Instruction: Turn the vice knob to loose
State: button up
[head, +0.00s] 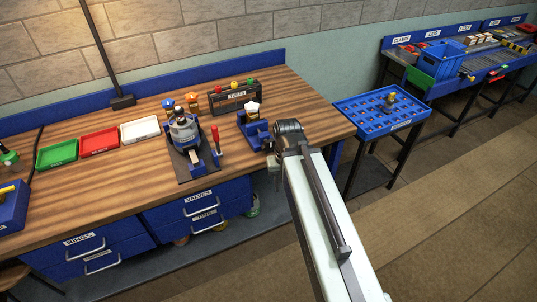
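A small blue device that looks like the vice (255,133) stands on the wooden workbench, just left of my arm's far end. A white and orange knob-like part (252,108) sits at its top; I cannot make out its setting or any marks. My gripper (272,170) is at the far end of my arm, near the bench's front edge and to the lower right of the vice. It is small and mostly hidden by my arm, so its fingers cannot be made out. I cannot tell whether it touches the vice.
A valve assembly (184,133) and a red-handled tool (216,141) stand left of the vice. A dark rack with coloured knobs (234,101) is behind it. Green (57,154), red (99,142) and white trays (140,130) lie further left. A blue slotted table (365,124) stands right.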

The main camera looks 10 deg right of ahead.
aim_at(268, 145)
jog(key=u, duration=2.3)
jog(key=k, duration=1.1)
jog(key=z, duration=0.6)
jog(key=i, duration=1.5)
jog(key=u, duration=0.05)
